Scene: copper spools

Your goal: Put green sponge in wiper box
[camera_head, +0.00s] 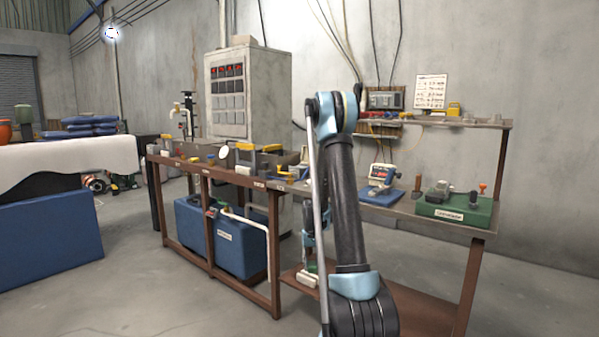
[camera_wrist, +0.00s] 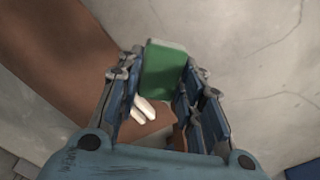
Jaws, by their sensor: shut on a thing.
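In the wrist view a green sponge (camera_wrist: 165,72) is between the two fingers of my gripper (camera_wrist: 163,75), which is shut on it. Behind it are a brown surface and the pale floor or wall.
A white piece (camera_wrist: 142,109) lies on the brown surface by the sponge. A brown lower shelf (camera_head: 420,308) is at right. A green case (camera_head: 455,208) sits on the right bench. A blue tank (camera_head: 215,235) is under the left bench. The floor at front left is clear.

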